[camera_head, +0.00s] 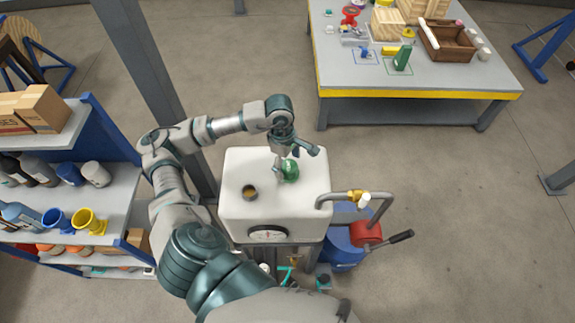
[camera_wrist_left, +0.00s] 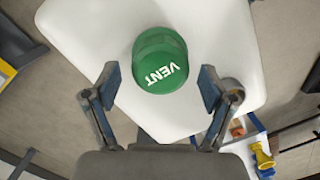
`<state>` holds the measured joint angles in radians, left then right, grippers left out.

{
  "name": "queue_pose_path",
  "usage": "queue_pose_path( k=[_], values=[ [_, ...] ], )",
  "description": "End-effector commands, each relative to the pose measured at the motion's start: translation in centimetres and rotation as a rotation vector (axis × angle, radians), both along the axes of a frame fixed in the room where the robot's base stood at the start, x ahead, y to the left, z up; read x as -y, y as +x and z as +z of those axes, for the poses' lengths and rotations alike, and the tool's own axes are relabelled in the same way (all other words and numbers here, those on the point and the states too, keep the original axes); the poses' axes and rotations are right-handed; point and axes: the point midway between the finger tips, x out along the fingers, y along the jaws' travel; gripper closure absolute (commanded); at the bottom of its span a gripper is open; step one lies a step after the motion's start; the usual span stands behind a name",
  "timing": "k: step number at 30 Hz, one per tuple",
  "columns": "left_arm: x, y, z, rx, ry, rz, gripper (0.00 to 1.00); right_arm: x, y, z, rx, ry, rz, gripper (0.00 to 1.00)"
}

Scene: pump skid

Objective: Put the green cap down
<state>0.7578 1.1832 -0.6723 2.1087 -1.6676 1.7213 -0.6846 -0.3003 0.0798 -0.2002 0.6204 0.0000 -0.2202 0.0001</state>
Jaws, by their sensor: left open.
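The green cap (camera_head: 290,171) sits on the white top of the tank (camera_head: 235,208), toward its right side. In the left wrist view the cap (camera_wrist_left: 160,60) shows the white word VENT, and the white tank top (camera_wrist_left: 85,25) lies around it. My left gripper (camera_head: 287,160) is over the tank top, close to the cap. In the left wrist view its two fingers (camera_wrist_left: 158,90) are spread wide, one on each side of the cap, with clear gaps to it. The right gripper is not in view.
A round opening (camera_head: 249,192) is in the tank top, left of the cap. A bent pipe with a yellow valve (camera_head: 355,196) rises on the tank's right. A shelf (camera_head: 120,190) stands at left; a workbench (camera_head: 440,75) stands at the back right.

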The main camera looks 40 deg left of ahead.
Motion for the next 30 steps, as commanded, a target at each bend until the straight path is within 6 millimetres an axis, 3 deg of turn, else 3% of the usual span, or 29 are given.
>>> queue_pose_path(
  k=[6,13,18,30],
  values=[
    [-0.7,0.1,5.1,0.008,-0.001,-0.001,0.17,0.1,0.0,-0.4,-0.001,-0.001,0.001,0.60],
    [-1.3,0.1,9.0,0.004,-0.001,0.001,0.17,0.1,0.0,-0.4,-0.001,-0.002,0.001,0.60],
    [-1.4,0.0,10.1,0.001,-0.001,-0.001,0.17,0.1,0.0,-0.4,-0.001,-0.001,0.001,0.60],
    [-1.4,0.0,10.1,0.001,-0.001,-0.001,0.17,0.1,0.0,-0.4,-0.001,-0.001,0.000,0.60]
  ],
)
